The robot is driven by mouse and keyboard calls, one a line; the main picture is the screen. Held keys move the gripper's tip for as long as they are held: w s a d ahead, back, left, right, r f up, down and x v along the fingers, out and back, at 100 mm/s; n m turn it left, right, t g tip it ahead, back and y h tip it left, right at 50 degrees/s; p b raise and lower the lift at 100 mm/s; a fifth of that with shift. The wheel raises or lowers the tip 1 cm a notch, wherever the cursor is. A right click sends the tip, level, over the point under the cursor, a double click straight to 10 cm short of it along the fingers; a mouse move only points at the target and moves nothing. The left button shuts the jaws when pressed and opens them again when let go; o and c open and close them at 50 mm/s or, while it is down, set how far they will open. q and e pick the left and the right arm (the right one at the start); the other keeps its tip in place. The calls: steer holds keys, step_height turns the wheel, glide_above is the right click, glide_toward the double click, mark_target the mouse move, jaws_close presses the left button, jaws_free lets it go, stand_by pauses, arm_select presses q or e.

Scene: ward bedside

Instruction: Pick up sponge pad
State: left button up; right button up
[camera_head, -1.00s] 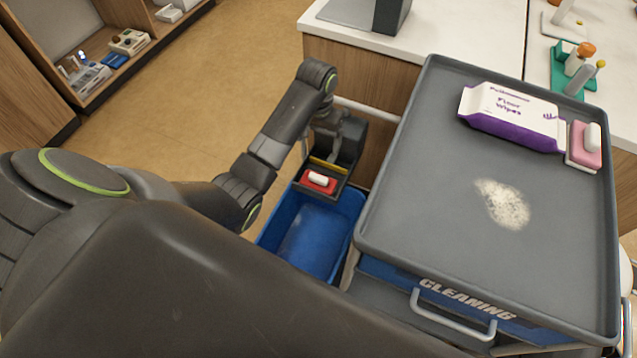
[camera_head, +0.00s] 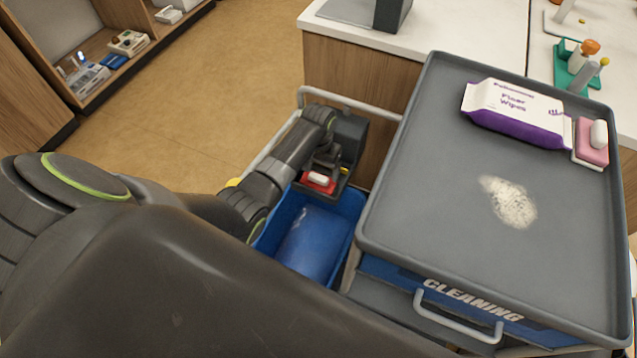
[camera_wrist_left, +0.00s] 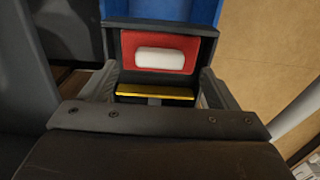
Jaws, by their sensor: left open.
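A red pad with a white block on top (camera_head: 318,182) lies in a small dark holder (camera_head: 347,157) above the blue bin. The red pad also shows in the left wrist view (camera_wrist_left: 186,57), just beyond my fingers. A pink pad with a white top (camera_head: 592,147) lies at the tray's right edge. I cannot tell which pad is the sponge pad. My left gripper (camera_head: 327,158) points down at the holder. In the left wrist view my left gripper (camera_wrist_left: 155,88) is open, with a yellow strip (camera_wrist_left: 155,91) between its fingers. No grip shows. My right gripper is out of view.
The grey cart tray (camera_head: 420,190) carries a wipes pack (camera_head: 515,112) and a pale powdery patch (camera_head: 509,203). The blue bin (camera_head: 315,240) is below the holder. A cart rail (camera_head: 350,103) runs behind my left wrist. The tray's front is clear.

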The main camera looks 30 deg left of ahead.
mark_target(318, 177)
arm_select(q)
step_height(318, 177, down, 4)
steer(key=shift+r+b, duration=0.2)
steer(key=shift+b, duration=0.1)
steer(key=c, duration=1.1)
step_height(318, 177, up, 10)
steer(key=shift+r+p, duration=0.1)
steer(key=shift+p, duration=0.95)
